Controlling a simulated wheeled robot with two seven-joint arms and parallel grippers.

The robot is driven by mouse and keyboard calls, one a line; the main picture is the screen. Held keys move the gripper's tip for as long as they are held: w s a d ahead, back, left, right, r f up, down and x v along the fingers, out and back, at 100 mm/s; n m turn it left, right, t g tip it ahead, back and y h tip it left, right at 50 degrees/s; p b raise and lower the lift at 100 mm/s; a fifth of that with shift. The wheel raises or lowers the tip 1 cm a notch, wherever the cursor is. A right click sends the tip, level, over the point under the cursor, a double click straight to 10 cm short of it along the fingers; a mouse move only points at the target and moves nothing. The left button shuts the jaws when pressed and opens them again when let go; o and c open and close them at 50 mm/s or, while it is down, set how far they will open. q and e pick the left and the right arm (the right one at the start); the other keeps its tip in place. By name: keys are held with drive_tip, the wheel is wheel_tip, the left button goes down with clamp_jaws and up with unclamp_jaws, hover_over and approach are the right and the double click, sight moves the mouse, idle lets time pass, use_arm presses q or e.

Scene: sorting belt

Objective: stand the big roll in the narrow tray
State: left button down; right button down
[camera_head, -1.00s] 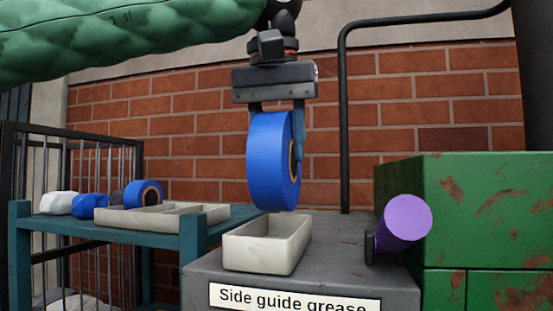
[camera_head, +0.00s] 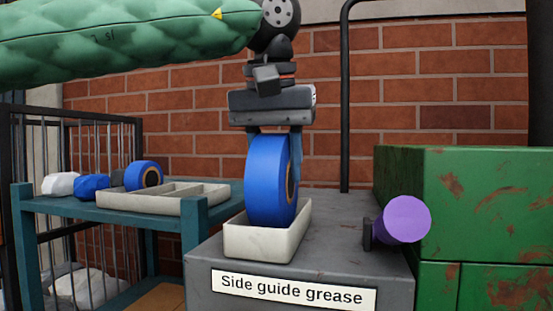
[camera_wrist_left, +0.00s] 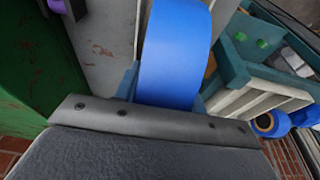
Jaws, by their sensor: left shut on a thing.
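The big blue roll (camera_head: 268,185) stands upright on its edge, its lower part inside the narrow white tray (camera_head: 262,243). The tray's near wall hides the roll's bottom, so I cannot tell whether it touches the floor of the tray. My left gripper (camera_head: 274,150) is above the tray, pointing down, shut on the roll's upper part. In the left wrist view the roll (camera_wrist_left: 175,50) fills the space between the fingers. My right gripper is in neither view.
The narrow tray sits on a grey block labelled "Side guide grease" (camera_head: 293,290). A purple cylinder (camera_head: 404,219) and a green cabinet (camera_head: 480,200) are to the right. At left, a teal table (camera_head: 110,220) holds a divided tray (camera_head: 165,203), a smaller blue roll (camera_head: 144,175) and lumps.

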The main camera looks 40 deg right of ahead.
use_arm(q)
drive_tip(key=shift+f, duration=0.35)
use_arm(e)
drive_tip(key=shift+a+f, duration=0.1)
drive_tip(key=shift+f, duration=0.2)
use_arm(q)
drive_tip(key=c, duration=0.8)
unclamp_jaws()
drive_tip(key=shift+c, duration=0.2)
drive_tip(key=shift+r, duration=0.6)
drive_tip(key=b+v, duration=0.2)
drive_tip(key=v, duration=0.1)
drive_tip(key=shift+s+a+r, duration=0.1)
drive_tip(key=shift+s+r, duration=0.05)
drive_tip(key=shift+r, duration=0.1)
drive_tip(key=b+v, duration=0.2)
drive_tip(key=v, duration=0.5)
drive_tip(key=shift+r, duration=0.55)
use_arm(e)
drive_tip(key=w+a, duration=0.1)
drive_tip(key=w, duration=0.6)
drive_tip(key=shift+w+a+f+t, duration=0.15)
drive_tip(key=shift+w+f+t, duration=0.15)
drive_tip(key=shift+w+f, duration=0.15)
